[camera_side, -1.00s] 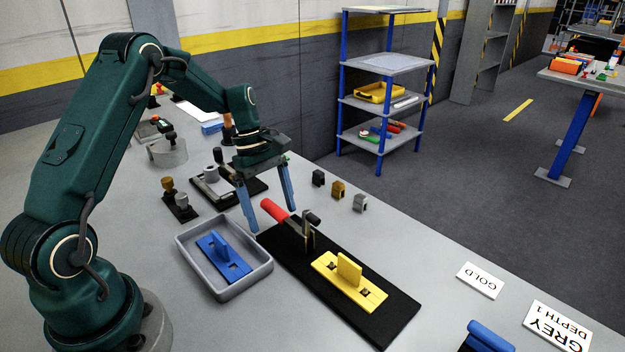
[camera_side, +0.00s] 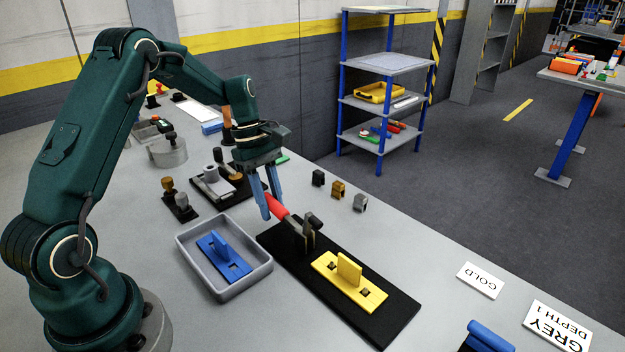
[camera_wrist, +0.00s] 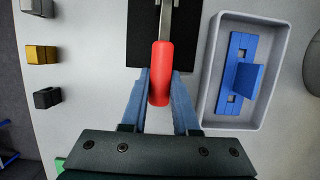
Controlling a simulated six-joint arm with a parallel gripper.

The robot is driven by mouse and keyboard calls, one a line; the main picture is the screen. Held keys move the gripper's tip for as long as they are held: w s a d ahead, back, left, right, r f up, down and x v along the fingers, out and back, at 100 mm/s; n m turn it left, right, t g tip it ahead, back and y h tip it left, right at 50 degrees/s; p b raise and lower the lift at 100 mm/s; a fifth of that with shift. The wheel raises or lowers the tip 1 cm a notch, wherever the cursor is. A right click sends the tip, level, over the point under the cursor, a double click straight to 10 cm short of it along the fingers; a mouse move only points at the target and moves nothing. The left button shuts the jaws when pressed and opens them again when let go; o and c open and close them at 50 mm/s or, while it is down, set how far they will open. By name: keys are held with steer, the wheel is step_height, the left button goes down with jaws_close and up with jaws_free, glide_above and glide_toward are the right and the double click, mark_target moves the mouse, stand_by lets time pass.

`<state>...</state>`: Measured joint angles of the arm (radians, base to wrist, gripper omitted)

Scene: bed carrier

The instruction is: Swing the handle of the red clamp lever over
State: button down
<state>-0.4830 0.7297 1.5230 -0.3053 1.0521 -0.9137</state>
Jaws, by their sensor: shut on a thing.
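The red clamp lever (camera_side: 277,207) has a red handle on a metal arm, mounted at the far left end of the black base plate (camera_side: 381,318). The handle tilts up toward my gripper. My gripper (camera_side: 272,213) is shut on the red handle, with a blue finger on each side of it. In the wrist view the red handle (camera_wrist: 160,80) lies between the two fingers (camera_wrist: 160,98). The yellow part (camera_side: 349,282) with an upright tab sits on the black plate.
A grey tray (camera_side: 243,292) holding a blue part (camera_side: 222,256) stands left of the black plate. Three small blocks, black (camera_side: 318,178), brown (camera_side: 338,189) and grey (camera_side: 360,202), stand behind the lever. White label cards (camera_side: 480,281) lie to the right.

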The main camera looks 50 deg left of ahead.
steer(key=shift+r, duration=0.15)
steer(key=shift+d+r, duration=0.2)
steer(key=shift+r, duration=0.4)
steer(key=shift+d+r, duration=0.25)
steer(key=shift+r, duration=0.4)
steer(key=shift+d+r, duration=0.25)
steer(key=shift+r, duration=0.25)
steer(key=shift+d+r, duration=0.1)
steer(key=shift+r, duration=0.15)
